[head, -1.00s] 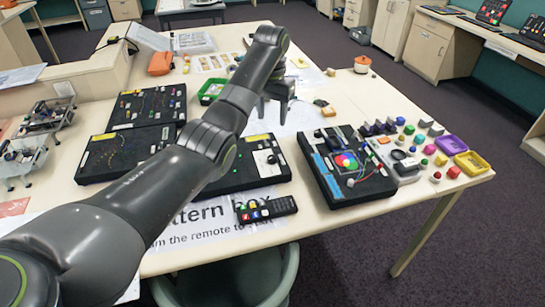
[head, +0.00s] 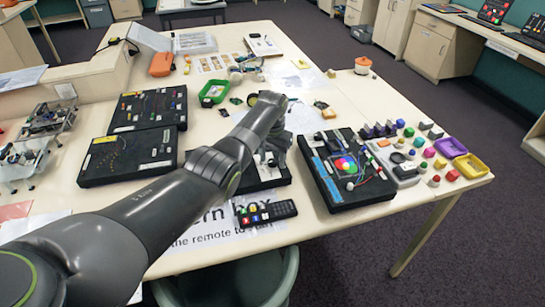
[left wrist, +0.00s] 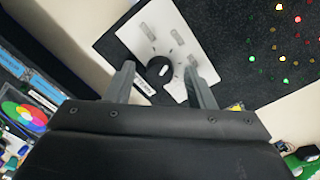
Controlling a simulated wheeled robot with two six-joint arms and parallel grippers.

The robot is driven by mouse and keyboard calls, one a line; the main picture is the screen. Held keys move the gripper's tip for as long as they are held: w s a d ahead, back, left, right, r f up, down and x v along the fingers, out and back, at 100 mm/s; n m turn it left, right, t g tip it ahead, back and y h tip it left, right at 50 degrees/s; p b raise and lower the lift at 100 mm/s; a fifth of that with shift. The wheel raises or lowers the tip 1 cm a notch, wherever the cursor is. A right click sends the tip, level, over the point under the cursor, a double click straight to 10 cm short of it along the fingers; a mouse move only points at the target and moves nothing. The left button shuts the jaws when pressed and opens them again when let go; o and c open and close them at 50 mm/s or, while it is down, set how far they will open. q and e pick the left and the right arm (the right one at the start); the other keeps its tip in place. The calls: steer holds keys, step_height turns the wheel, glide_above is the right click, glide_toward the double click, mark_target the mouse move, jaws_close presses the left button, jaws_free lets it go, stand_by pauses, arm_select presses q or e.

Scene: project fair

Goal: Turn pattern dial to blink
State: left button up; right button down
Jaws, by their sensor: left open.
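The pattern box (head: 262,186) is a black box near the table's front edge, partly hidden by my left arm in the head view. In the left wrist view, its white panel (left wrist: 153,36) carries a round black dial (left wrist: 153,73) with a white mark. Grey labels sit around the dial, too small to read. My left gripper (left wrist: 160,68) is open, one finger on each side of the dial, with gaps to it visible. In the head view the left gripper (head: 275,152) is over the box's right part and hides the dial. My right gripper is not in view.
A remote (head: 265,212) lies in front of the box on a printed sheet. A black box with a colour wheel (head: 345,170) stands to the right. Other black boxes (head: 128,155) stand to the left. A green tray (head: 214,92) lies behind.

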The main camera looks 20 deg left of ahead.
arm_select(q)
steer(key=c, duration=1)
steer(key=shift+m, duration=0.3)
steer(key=m+p, duration=0.1)
steer(key=m, duration=0.2)
steer(key=shift+m, duration=2.5)
steer(key=o, duration=1)
